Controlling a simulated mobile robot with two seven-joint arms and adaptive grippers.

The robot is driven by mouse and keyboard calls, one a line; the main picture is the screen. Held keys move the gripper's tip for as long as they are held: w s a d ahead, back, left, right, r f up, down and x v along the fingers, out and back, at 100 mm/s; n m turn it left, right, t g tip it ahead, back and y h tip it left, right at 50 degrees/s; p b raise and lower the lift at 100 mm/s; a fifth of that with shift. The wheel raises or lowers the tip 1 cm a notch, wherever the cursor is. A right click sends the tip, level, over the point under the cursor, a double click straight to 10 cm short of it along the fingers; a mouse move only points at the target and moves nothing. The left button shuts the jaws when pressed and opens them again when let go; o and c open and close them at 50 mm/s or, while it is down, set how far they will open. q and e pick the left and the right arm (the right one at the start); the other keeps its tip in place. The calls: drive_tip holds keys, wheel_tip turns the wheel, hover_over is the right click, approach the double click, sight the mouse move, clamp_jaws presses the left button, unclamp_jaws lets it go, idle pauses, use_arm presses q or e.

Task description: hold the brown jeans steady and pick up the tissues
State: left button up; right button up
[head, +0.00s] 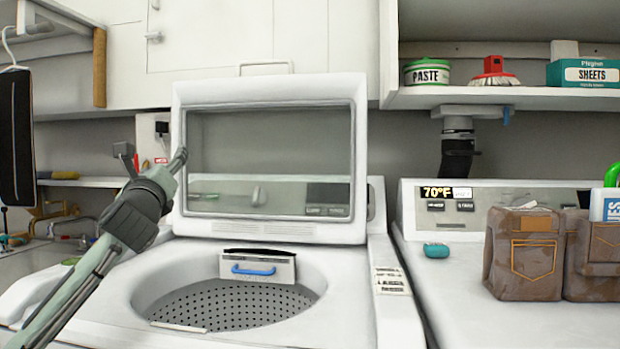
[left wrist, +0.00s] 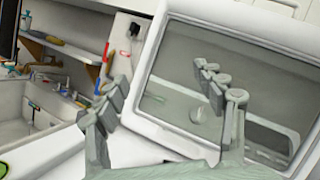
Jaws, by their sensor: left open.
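The brown jeans (head: 524,262) stand folded on top of the white machine at the right of the head view, with stitched pockets facing me. A white and blue pack (head: 612,206), cut off by the right edge, sticks up at the jeans; its lettering is only partly visible, and it may be the tissues. My left gripper (head: 152,158) is open and empty at the left, in front of the raised washer lid and far from the jeans. It also shows open in the left wrist view (left wrist: 168,104). My right gripper is not in view.
The open washer lid (head: 270,231) and drum (head: 235,306) lie between my left arm and the jeans. A teal item (head: 436,250) lies left of the jeans. Above, a shelf (head: 510,98) holds a paste tin (head: 427,73), a brush (head: 494,73) and a sheets box (head: 592,73).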

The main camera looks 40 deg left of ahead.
use_arm(q)
drive_tip(key=w+d+f+n+t+h, duration=0.1)
drive_tip(key=w+d+t+h, duration=0.3)
drive_tip(key=w+d+h, duration=0.8)
drive_tip(key=w+d+t+h, duration=0.3)
drive_tip(key=w+d+h, duration=0.45)
drive_tip(key=w, duration=0.85)
drive_tip(key=s+d+r+m+t+h, duration=0.1)
drive_tip(key=s+d+r+m+h, duration=0.3)
drive_tip(key=d+r+m, duration=0.6)
drive_tip(key=s+d+r+m+h, duration=0.2)
drive_tip(key=d+r+m+h, duration=0.5)
drive_tip(key=d+m, duration=0.4)
drive_tip(key=m+g+h, duration=0.3)
drive_tip(key=m+g, duration=0.6)
drive_tip(key=g, duration=0.3)
hover_over(490, 230)
wheel_tip(490, 230, down, 18)
drive_tip(key=r, duration=0.1)
drive_tip(key=shift+y, duration=0.25)
wheel_tip(490, 230, down, 8)
drive_tip(key=shift+s+a+f, duration=0.15)
drive_tip(key=shift+f, duration=0.1)
drive_tip(key=x, duration=0.7)
drive_tip(key=shift+d+f, duration=0.2)
drive_tip(key=shift+d, duration=0.05)
